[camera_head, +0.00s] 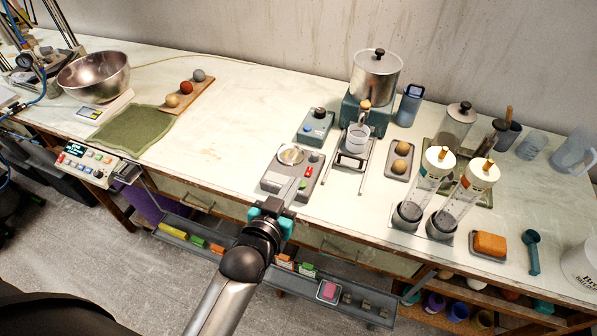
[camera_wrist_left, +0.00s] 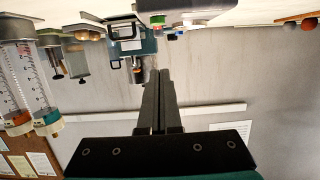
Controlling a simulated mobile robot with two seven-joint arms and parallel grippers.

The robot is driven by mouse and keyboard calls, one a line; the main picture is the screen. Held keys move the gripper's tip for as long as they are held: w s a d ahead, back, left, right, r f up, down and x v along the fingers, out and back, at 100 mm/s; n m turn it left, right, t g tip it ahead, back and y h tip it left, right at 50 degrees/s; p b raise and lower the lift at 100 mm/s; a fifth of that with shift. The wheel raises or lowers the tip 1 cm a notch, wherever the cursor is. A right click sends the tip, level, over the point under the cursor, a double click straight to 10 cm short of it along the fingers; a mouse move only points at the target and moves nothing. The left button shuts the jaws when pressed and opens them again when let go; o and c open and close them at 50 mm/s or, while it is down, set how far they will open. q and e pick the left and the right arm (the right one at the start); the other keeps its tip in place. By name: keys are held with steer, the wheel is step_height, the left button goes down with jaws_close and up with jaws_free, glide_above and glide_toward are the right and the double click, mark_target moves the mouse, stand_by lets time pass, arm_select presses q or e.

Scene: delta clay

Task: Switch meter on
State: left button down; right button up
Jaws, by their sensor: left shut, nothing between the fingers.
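A grey box-shaped device (camera_head: 272,182) with a round silver dish or dial on top stands near the table's front edge. It looks like the meter, though I read no label. Red and green buttons line its right side; they also show on the device in the left wrist view (camera_wrist_left: 173,18), which looks upside down. My left gripper (camera_head: 281,196) is shut and empty, at the device's front edge and partly covering it. In the wrist view its fingers (camera_wrist_left: 158,90) are together, with nothing between them. I cannot tell whether they touch the device. My right gripper is not in view.
A blue-grey box with a knob (camera_head: 314,127) stands behind the device. A wire stand with a beaker (camera_head: 353,150) and a tray with two balls (camera_head: 399,160) are to its right. Glass cylinders (camera_head: 428,180) stand further right.

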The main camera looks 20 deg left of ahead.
arm_select(q)
steer(key=shift+s, duration=0.7)
